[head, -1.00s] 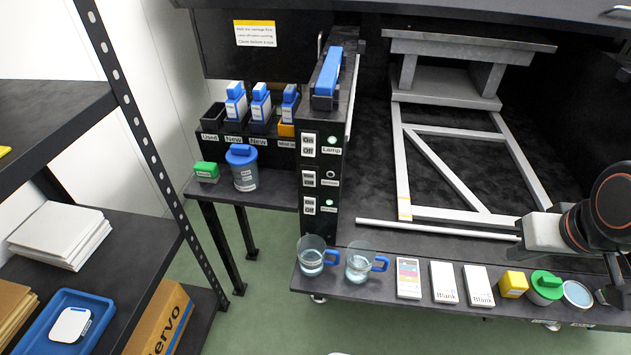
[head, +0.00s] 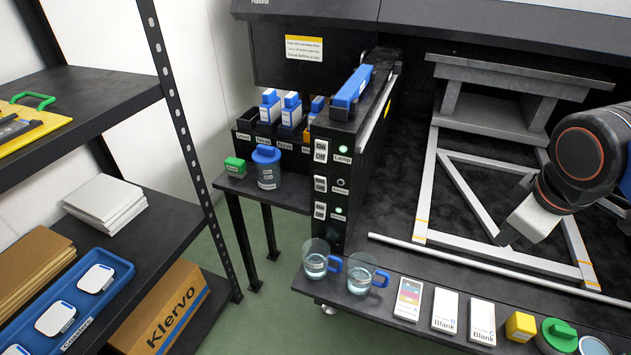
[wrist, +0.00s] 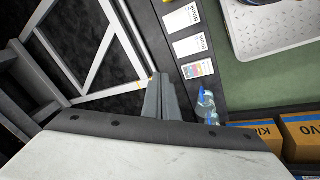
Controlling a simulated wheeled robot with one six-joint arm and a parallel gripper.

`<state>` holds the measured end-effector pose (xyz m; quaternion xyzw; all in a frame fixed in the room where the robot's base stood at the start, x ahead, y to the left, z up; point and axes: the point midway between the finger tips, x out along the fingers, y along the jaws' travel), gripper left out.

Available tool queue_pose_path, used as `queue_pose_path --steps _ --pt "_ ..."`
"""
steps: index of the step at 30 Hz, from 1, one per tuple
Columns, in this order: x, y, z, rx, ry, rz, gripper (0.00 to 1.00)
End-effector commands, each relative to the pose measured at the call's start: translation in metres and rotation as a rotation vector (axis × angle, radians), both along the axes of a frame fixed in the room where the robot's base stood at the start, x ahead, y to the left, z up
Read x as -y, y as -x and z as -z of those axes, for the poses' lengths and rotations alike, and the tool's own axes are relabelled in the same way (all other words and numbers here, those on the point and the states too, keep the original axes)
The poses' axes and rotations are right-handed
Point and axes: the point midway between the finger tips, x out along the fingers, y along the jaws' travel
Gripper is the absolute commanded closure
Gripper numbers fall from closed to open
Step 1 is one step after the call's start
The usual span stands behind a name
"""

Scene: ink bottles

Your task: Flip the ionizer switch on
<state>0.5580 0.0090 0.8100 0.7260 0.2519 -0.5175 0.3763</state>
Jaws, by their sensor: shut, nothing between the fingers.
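A black panel post (head: 362,190) holds three white rocker switches in a column. The top switch (head: 320,151) is labelled Lamp and has a lit green light. The middle switch (head: 320,184) has a dark indicator. The bottom switch (head: 319,211) has a lit green light. The labels of the lower two are too small to read surely. My gripper (head: 508,238) is over the grey frame, well right of the switches and apart from them. In the wrist view its fingers (wrist: 166,92) are together and empty; no switch shows there.
Two glass mugs (head: 316,262) (head: 362,276) stand on the ledge below the panel. Cards (head: 446,312), a yellow block (head: 520,325) and a green-lidded jar (head: 557,336) line the ledge rightward. A metal rod (head: 480,262) lies behind them. A shelf (head: 140,250) stands at left.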

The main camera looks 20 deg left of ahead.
Motion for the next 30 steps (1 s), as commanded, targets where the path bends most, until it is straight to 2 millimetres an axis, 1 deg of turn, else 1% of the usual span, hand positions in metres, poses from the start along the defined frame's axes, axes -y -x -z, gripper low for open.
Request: queue_pose_path --steps 1,6,11,15,22,30 --pt "-0.009 -0.004 -0.003 -0.003 0.024 -0.060 1.00" --pt "-0.037 -0.017 -0.012 -0.011 0.108 -0.258 1.00" --pt "-0.066 -0.026 -0.019 -0.014 0.187 -0.443 1.00" --pt "-0.094 -0.033 -0.025 -0.017 0.256 -0.604 1.00" --pt "-0.144 -0.038 -0.034 -0.013 0.374 -0.865 1.00" --pt "-0.208 -0.035 -0.042 -0.004 0.517 -1.169 1.00"
